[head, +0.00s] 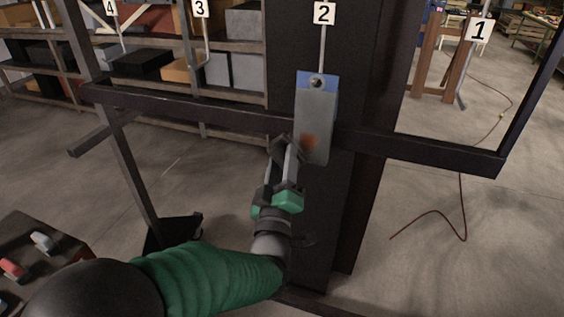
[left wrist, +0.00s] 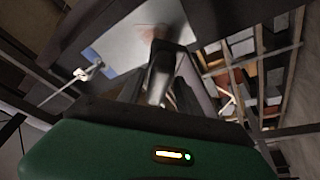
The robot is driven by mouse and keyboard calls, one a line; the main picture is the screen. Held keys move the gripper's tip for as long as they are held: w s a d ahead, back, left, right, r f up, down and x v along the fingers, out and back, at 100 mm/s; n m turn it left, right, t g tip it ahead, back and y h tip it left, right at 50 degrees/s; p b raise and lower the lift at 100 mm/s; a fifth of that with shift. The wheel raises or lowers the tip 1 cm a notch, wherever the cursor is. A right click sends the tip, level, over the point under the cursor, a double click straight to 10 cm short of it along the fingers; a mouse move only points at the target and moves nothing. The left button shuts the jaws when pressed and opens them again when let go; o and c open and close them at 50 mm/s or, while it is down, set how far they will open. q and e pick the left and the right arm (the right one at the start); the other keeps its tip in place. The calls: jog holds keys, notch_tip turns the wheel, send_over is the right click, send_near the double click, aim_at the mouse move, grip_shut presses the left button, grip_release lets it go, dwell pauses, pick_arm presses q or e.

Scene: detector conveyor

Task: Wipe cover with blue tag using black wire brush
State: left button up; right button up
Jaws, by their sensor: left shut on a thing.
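The cover (head: 315,125) is a grey upright plate with a blue tag (head: 317,82) at its top, hanging at the rack position numbered 2. A rusty orange-brown stain (head: 310,142) marks its lower part. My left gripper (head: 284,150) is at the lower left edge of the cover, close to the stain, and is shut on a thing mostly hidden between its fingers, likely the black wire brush. In the left wrist view the cover (left wrist: 130,45) and its blue tag (left wrist: 90,55) show beyond the fingers (left wrist: 165,75). I cannot tell whether the brush touches the cover. My right gripper is not in view.
A dark horizontal rail (head: 430,150) runs across behind the cover. Number signs 1 (head: 479,29), 3 (head: 200,8) and 4 (head: 110,7) stand along the rack. A small dark table (head: 62,250) at the lower left holds a red-handled item (head: 12,268) and a whitish one (head: 42,241).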

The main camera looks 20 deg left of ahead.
pick_arm(q)
jog(key=shift+w+f+b, duration=0.1)
jog(key=shift+w+b, duration=0.35)
jog(key=shift+w, duration=0.85)
